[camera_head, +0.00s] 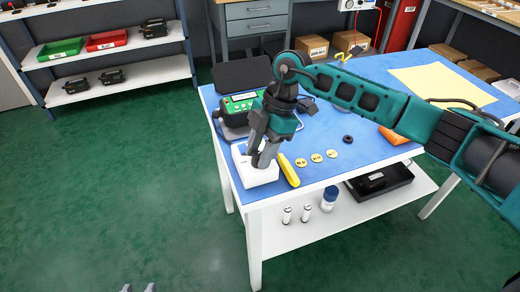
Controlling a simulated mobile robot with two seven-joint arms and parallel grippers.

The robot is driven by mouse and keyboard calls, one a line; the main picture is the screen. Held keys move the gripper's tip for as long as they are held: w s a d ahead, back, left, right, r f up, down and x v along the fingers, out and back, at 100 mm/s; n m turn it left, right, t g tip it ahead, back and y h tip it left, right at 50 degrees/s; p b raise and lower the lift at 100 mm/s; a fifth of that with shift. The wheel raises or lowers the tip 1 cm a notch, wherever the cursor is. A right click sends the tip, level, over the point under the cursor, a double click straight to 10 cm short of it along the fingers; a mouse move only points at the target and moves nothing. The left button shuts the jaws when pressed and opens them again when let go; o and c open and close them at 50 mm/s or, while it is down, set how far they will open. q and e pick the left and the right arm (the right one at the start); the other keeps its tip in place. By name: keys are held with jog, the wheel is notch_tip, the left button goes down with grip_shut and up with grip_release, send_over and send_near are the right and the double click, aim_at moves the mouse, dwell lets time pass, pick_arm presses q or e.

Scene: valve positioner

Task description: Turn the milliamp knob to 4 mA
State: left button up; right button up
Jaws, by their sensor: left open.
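A green and black instrument (238,104) with a small display stands on the blue bench top. A white box (259,178) sits at the bench's near left corner. My right gripper (262,160) points down over the white box, its fingers at or just above the box's top. The fingers overlap in this view, so I cannot tell whether they are shut or hold anything. No milliamp knob can be made out; the gripper hides part of the white box.
A yellow-handled object (289,170), several round yellow tags (316,158) and a black ring (348,139) lie near the white box. An orange object (394,136) is further right. The bench's lower shelf holds a black tray (380,184). The floor left of the bench is clear.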

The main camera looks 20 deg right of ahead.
jog(key=shift+c, duration=0.5)
grip_shut()
